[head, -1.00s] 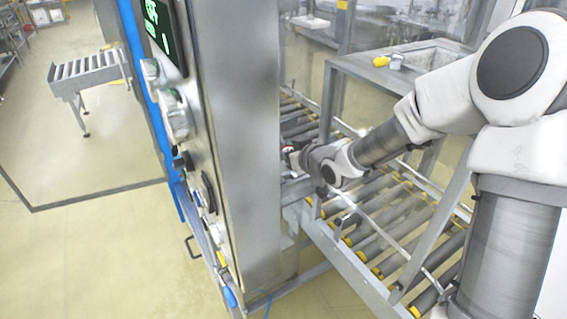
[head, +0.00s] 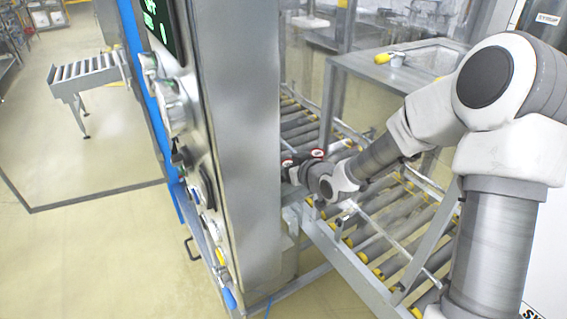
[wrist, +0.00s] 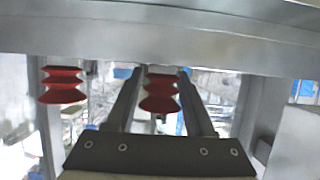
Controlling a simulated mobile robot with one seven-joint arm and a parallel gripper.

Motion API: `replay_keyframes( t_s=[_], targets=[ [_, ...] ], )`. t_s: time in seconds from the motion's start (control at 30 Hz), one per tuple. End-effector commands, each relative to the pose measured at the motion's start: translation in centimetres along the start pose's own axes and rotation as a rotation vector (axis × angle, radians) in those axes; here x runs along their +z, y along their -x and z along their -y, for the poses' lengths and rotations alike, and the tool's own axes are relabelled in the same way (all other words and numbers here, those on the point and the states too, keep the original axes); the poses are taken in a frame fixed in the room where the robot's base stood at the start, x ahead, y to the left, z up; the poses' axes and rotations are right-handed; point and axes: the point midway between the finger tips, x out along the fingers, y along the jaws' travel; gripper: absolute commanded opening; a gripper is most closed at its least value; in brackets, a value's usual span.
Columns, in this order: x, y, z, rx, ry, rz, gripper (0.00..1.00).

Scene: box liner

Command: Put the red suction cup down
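In the wrist view, a red, bellows-shaped suction cup (wrist: 160,92) is centred between the two dark fingers of my gripper (wrist: 161,74). The fingertips flank its upper part, and the gripper appears shut on it. The cup is upright, its top close under a metal beam. I cannot tell whether it touches the beam. A second red suction cup (wrist: 63,86) hangs under the beam to the left, apart from the fingers. In the head view, my gripper is mostly hidden behind the steel post.
The broad steel post (head: 238,130) with knobs stands left of my arm. A roller conveyor (head: 375,225) runs below the arm. A metal frame table (head: 420,62) stands behind it. The metal beam (wrist: 200,45) crosses the top of the wrist view.

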Motion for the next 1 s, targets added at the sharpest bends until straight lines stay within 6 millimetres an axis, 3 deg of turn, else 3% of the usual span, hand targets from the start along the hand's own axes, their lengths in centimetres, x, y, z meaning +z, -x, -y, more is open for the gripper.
replay_keyframes(
  t_s=[0.03,0.1,0.57,1.0],
  targets=[
    [-0.1,0.0,0.0,0.0,0.0,0.0,0.65],
    [-0.1,0.0,0.0,0.0,0.0,0.0,0.77],
    [-1.0,0.4,0.0,0.0,0.0,0.0,0.77],
    [-0.9,9.3,-0.1,0.003,0.002,0.001,0.77]
  ],
)
